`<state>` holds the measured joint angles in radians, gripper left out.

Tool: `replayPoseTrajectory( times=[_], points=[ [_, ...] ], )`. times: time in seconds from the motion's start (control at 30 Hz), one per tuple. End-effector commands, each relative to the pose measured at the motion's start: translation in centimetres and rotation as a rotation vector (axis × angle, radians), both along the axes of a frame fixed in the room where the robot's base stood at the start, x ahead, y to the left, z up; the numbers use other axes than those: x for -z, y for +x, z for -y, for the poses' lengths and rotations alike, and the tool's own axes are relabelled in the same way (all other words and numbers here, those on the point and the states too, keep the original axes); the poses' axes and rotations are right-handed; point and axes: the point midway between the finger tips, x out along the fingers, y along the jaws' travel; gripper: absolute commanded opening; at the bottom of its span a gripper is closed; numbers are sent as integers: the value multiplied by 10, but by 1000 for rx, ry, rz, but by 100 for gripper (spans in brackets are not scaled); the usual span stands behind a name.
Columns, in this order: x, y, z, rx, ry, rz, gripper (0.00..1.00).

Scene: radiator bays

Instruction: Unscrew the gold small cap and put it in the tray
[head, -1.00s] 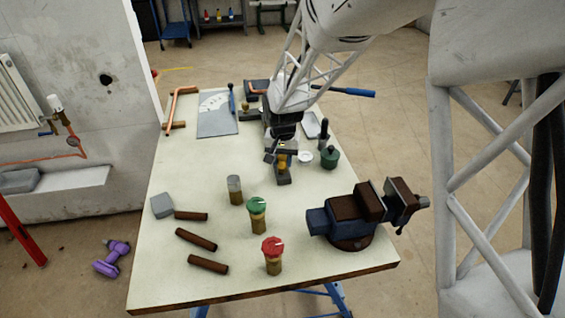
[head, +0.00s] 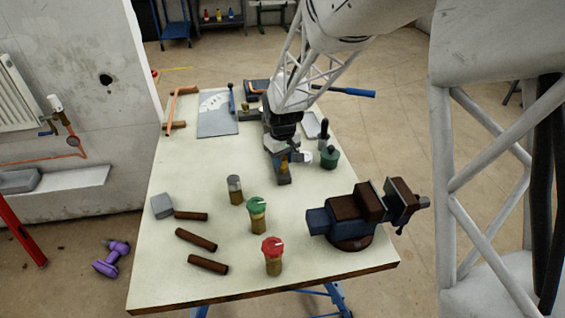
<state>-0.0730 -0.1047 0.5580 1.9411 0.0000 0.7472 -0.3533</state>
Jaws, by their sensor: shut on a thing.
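My gripper (head: 283,157) points down at the far middle of the bench, shut on a small gold piece (head: 284,168), which looks like the gold small cap. The gold piece stands over a dark block (head: 284,180) on the bench top. My gripper hides most of the cap, so I cannot tell whether it is still on its thread. A shallow pale tray (head: 312,128) lies behind and to the right of my gripper, partly hidden by my arm.
A dark green pot (head: 329,158) and a small white round piece (head: 306,158) stand close to the right of my gripper. In front are a green-topped fitting (head: 257,215), a red-topped fitting (head: 272,256), a grey-topped fitting (head: 235,190) and a vise (head: 348,220).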

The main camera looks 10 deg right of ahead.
Motion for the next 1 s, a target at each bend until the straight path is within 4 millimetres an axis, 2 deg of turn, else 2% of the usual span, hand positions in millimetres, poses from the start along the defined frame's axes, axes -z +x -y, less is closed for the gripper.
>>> replayPoseTrajectory(
  times=[0.37,0.7,0.73,0.8,1.0],
  points=[
    [0,0,0,-265,0,0,3],
    [0,0,0,-299,0,0,3],
    [0,0,0,-299,0,0,37],
    [0,0,0,-298,0,0,47],
    [0,0,0,-298,0,0,49]
  ],
)
